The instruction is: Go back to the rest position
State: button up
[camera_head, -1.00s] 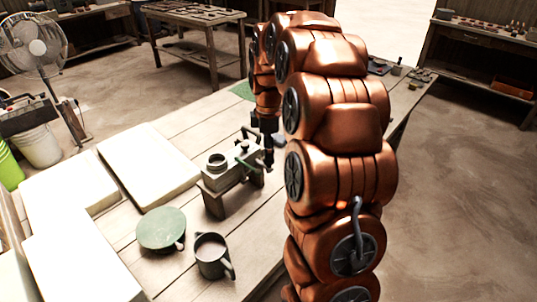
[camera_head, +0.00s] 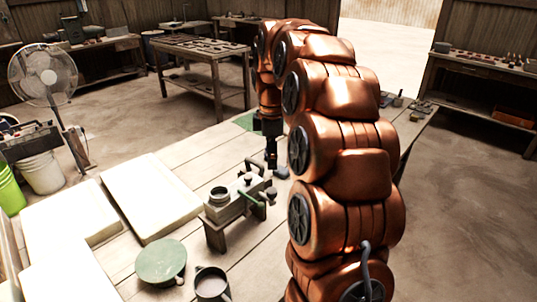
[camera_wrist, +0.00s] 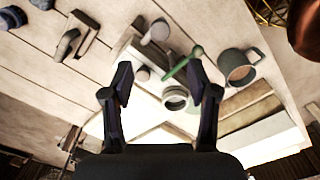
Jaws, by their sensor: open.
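My gripper (camera_wrist: 164,85) is open and empty in the wrist view, its two dark fingers spread apart. In the head view my gripper (camera_head: 271,160) points down over the table, just behind the tile press. The tile press (camera_head: 232,200) is a small metal device on a wooden stand, with a round collar and a handle with a green grip. In the wrist view the round collar (camera_wrist: 175,98) and the green lever (camera_wrist: 184,62) show between and beyond the fingers. I cannot see the fingertips touching anything.
On the wooden table (camera_head: 195,150) are white slabs (camera_head: 150,195), a green round plate (camera_head: 161,262) and a mug (camera_head: 211,284). Small items (camera_head: 395,100) lie at the far right end. A fan (camera_head: 42,77) and buckets stand left. Open floor lies to the right.

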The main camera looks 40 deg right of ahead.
jog(key=s+a+m+p, duration=0.2)
jog(key=s+a+m, duration=0.3)
jog(key=s+a, duration=0.8)
jog(key=s+a+f+m+g+p, duration=0.1)
jog(key=s+a+f+m, duration=0.1)
jog(key=s, duration=0.7)
jog(key=s+a+f+m+p, duration=0.1)
jog(key=s+a+m, duration=0.3)
jog(key=s, duration=0.4)
jog(key=shift+s+a+f+m+g, duration=0.3)
jog(key=shift+s+a+f+g, duration=0.15)
jog(key=shift+a, duration=0.45)
